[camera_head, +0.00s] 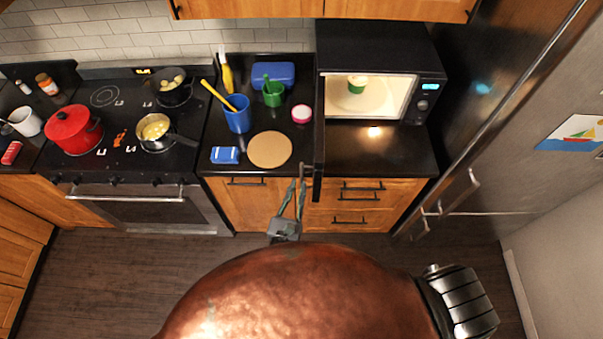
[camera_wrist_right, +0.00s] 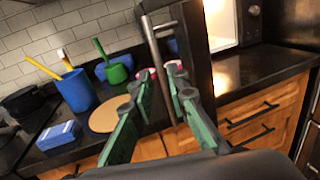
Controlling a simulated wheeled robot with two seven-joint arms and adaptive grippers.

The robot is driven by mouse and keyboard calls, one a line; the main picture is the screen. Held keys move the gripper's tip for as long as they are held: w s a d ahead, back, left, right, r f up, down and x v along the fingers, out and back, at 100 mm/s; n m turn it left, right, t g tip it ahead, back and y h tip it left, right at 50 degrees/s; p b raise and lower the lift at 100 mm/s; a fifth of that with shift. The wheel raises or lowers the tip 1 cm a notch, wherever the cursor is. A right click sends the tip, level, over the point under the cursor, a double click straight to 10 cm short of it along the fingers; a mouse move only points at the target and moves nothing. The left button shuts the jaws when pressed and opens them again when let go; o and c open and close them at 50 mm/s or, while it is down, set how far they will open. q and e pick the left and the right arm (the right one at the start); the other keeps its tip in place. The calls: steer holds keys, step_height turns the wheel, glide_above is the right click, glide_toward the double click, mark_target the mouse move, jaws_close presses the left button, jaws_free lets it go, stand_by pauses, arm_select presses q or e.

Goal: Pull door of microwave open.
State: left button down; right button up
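The black microwave (camera_head: 380,50) stands on the counter at the back right in the head view. Its door (camera_head: 319,130) is swung wide open toward me and appears nearly edge-on. The lit interior shows a green and white cup (camera_head: 357,83) on the turntable. The door also shows in the right wrist view (camera_wrist_right: 194,60), with its long metal handle (camera_wrist_right: 154,45). My right gripper (camera_head: 297,182) is near the door's free edge. In the wrist view its green fingers (camera_wrist_right: 161,73) are apart, with the handle between them; contact is unclear. My left gripper is out of view.
Left of the door are a blue cup (camera_head: 237,115), a green cup (camera_head: 273,95), a round board (camera_head: 269,149) and a blue sponge-like block (camera_head: 225,155). The stove (camera_head: 115,140) holds pots. The refrigerator (camera_head: 500,130) stands right. Counter before the microwave (camera_head: 375,155) is clear.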

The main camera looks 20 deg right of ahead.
mark_target(301, 177)
steer(key=p+x, duration=0.1)
steer(key=x, duration=0.4)
steer(key=shift+w+d, duration=0.15)
steer(key=shift+w, duration=0.15)
steer(key=shift+c, duration=0.4)
jaws_close()
